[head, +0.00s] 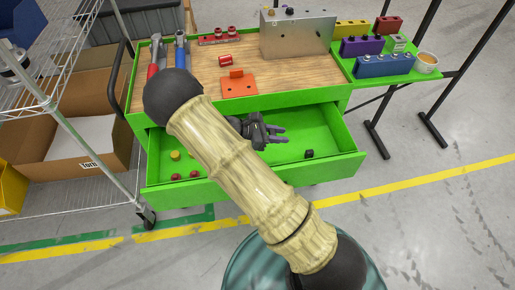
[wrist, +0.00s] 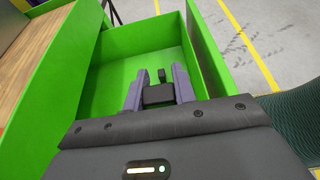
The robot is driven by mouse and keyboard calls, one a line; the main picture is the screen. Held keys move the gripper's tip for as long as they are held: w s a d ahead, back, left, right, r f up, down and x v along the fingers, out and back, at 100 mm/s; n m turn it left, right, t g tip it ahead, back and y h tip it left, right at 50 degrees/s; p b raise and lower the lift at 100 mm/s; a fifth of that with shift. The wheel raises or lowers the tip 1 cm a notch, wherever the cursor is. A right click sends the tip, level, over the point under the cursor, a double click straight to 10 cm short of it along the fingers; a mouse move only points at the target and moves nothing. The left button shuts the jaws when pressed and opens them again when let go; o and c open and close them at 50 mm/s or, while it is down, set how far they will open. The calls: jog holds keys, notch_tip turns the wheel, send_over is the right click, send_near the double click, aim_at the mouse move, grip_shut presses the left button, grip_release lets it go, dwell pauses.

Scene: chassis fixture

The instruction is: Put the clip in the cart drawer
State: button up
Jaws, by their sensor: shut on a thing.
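The clip appears as a black block (wrist: 158,94) between my gripper's two fingers in the wrist view. My gripper (wrist: 160,88) is shut on it, inside or just above the open green cart drawer (head: 325,168). In the head view my gripper (head: 274,133) is partly behind my arm, and the clip cannot be made out there. The drawer floor (wrist: 112,72) shows around and ahead of the fingers. I cannot tell whether the clip touches the floor.
A small dark piece (head: 309,153) lies at the drawer's right. A yellow piece (head: 175,155) and red pieces (head: 194,174) lie at its left. The wooden cart top (head: 205,90) above holds an orange bracket (head: 238,84) and a metal box (head: 297,35).

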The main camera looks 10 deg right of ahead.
notch_tip(320, 180, down, 13)
jog(key=shift+r+b, duration=0.1)
jog(key=shift+b, duration=0.6)
jog(key=shift+f, duration=2.3)
jog(key=shift+b, duration=0.3)
jog(key=shift+f, duration=0.15)
jog(key=o, duration=0.9)
